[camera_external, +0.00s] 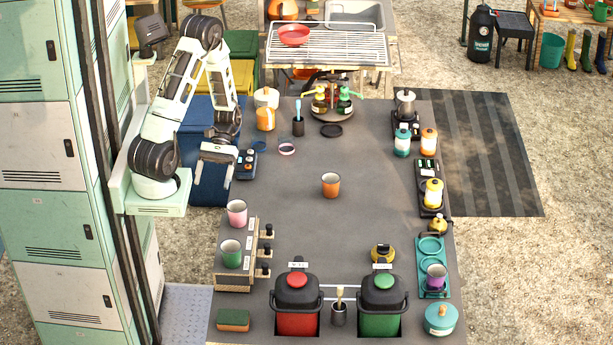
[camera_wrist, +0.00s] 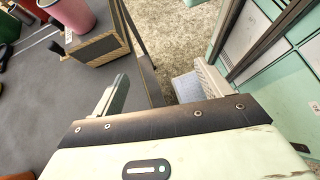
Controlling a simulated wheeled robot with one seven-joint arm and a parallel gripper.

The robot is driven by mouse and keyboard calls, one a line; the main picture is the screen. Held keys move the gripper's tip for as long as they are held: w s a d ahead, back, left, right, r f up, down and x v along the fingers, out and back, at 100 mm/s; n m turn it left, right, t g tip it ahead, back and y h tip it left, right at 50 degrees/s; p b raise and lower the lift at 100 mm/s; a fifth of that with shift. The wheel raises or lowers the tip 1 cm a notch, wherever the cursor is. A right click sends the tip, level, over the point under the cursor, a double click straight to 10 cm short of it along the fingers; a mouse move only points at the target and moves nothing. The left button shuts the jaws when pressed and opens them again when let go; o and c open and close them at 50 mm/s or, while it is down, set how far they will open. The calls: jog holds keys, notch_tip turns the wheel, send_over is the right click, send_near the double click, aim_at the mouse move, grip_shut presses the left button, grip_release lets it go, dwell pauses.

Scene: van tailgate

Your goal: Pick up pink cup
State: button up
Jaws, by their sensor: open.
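The pink cup (camera_external: 237,213) stands upright on the wooden drawer rack (camera_external: 236,282) at the left side of the dark table, behind a green cup (camera_external: 231,253). The pink cup (camera_wrist: 72,12) also shows at the top left of the wrist view, cut off by the picture edge. My gripper (camera_external: 214,177) hangs at the table's left edge, above and to the left of the pink cup and apart from it. In the wrist view my gripper (camera_wrist: 158,88) has its two fingers wide apart with nothing between them.
An orange cup (camera_external: 330,185) stands mid-table with clear room around it. A blue-dark device (camera_external: 246,164) lies near my gripper. Red (camera_external: 297,302) and green (camera_external: 380,305) lidded containers stand at the front. A locker column (camera_external: 50,180) rises at left.

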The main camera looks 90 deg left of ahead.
aim_at(239, 213)
jog(key=w+d+r+n+t+h+p, duration=0.1)
jog(key=w+d+n+t+h, duration=0.1)
jog(key=d, duration=0.2)
jog(key=w+d+r+n+t+h+p, duration=0.1)
jog(key=w+d+n+t+h+p, duration=0.1)
jog(key=d, duration=0.3)
jog(key=w+d+r+n+t+h+p, duration=0.2)
jog(key=w+d+t, duration=0.2)
jog(key=shift+w+d+r, duration=0.1)
jog(key=shift+d, duration=0.25)
jog(key=shift+f+p+x, duration=0.1)
jog(key=shift+p+x, duration=0.45)
jog(key=shift+x, duration=0.9)
jog(key=shift+f+p+x, duration=0.15)
jog(key=shift+p+x, duration=0.35)
jog(key=shift+x, duration=1)
jog(key=c, duration=1.1)
